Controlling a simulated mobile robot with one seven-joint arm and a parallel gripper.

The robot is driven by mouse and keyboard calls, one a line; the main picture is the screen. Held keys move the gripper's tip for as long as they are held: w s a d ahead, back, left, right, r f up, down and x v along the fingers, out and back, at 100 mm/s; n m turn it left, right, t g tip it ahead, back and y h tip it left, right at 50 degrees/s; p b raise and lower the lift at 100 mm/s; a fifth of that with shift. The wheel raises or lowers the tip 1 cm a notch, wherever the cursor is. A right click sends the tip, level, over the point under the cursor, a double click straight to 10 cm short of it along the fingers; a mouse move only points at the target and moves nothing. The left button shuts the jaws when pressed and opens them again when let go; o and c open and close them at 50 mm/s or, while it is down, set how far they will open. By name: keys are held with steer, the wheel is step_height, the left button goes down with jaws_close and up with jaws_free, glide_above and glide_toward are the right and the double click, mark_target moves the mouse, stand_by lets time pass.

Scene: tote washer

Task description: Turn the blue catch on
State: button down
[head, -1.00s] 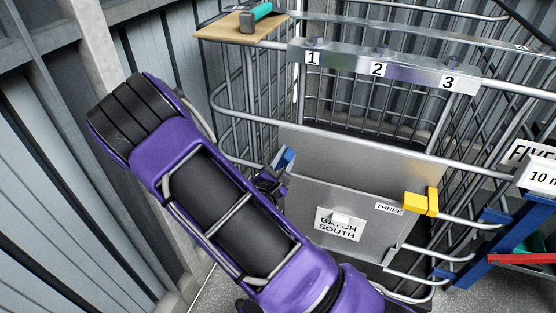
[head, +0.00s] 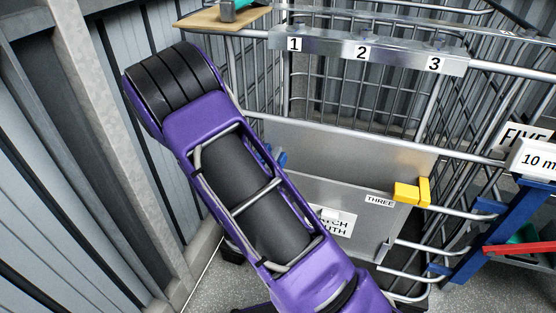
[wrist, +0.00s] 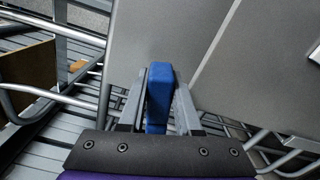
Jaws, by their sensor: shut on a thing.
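The blue catch (wrist: 159,92) stands between the two fingers of my gripper (wrist: 158,108) in the wrist view, at the edge of a grey metal panel (wrist: 205,35). My gripper is shut on it. In the head view, only a small part of the blue catch (head: 282,159) shows at the panel's left side, and my purple arm hides my gripper and the rest of the catch. A yellow catch (head: 411,192) sits at the panel's right edge.
A rail numbered 1, 2, 3 (head: 365,51) runs above the panel. Metal cage bars surround it. A wooden shelf (head: 215,17) with a green-handled tool is at top left. A corrugated wall (head: 60,190) stands close on the left. A blue post (head: 495,230) is at right.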

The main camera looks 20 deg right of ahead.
stand_by(0.4)
steer(key=c, duration=0.6)
jaws_free()
